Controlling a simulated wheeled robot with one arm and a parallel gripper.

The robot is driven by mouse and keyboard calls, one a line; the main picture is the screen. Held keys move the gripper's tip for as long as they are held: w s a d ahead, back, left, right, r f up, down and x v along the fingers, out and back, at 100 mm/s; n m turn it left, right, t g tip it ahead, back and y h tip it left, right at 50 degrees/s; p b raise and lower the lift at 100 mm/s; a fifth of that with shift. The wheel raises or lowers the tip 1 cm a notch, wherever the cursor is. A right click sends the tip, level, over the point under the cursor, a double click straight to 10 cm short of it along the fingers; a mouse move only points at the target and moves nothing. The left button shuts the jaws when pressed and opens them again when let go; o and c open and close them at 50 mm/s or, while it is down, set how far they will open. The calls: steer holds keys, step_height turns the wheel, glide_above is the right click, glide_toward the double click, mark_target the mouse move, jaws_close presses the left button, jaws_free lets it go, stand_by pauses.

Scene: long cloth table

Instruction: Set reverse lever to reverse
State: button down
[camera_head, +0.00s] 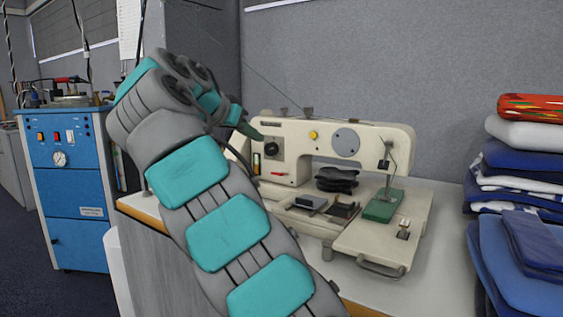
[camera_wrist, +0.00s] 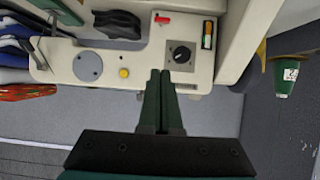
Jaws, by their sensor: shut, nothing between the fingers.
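The cream sewing machine (camera_head: 372,137) stands on the table, and its front appears upside down in the wrist view (camera_wrist: 120,85). A small red lever-like part (camera_head: 277,174) sits low on its left column, below a black dial (camera_head: 271,149). The red part (camera_wrist: 162,18) and dial (camera_wrist: 181,54) also show in the wrist view. I cannot tell for certain that the red part is the reverse lever. My gripper (camera_head: 259,138) is shut and empty, close to the column near the dial. In the wrist view its dark green fingertips (camera_wrist: 160,72) lie just left of the dial; contact is unclear.
Folded blue and white cloths (camera_head: 520,225) are stacked at the right. A blue boiler unit (camera_head: 75,185) stands at the left. The white tabletop (camera_head: 447,262) is clear in front of the cloths.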

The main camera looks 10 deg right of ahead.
stand_by(0.3)
steer(key=b, duration=0.2)
glide_above(282, 174)
steer(key=a, duration=0.2)
steer(key=f, duration=0.5)
steer(key=shift+w+d+f, duration=0.1)
steer(key=shift+w+f, duration=0.1)
steer(key=shift+f, duration=0.05)
steer(key=shift+s+a+f, duration=0.2)
steer(key=shift+f, duration=0.65)
steer(key=shift+s+a+f, duration=0.15)
steer(key=shift+s+f, duration=0.05)
steer(key=shift+f, duration=0.6)
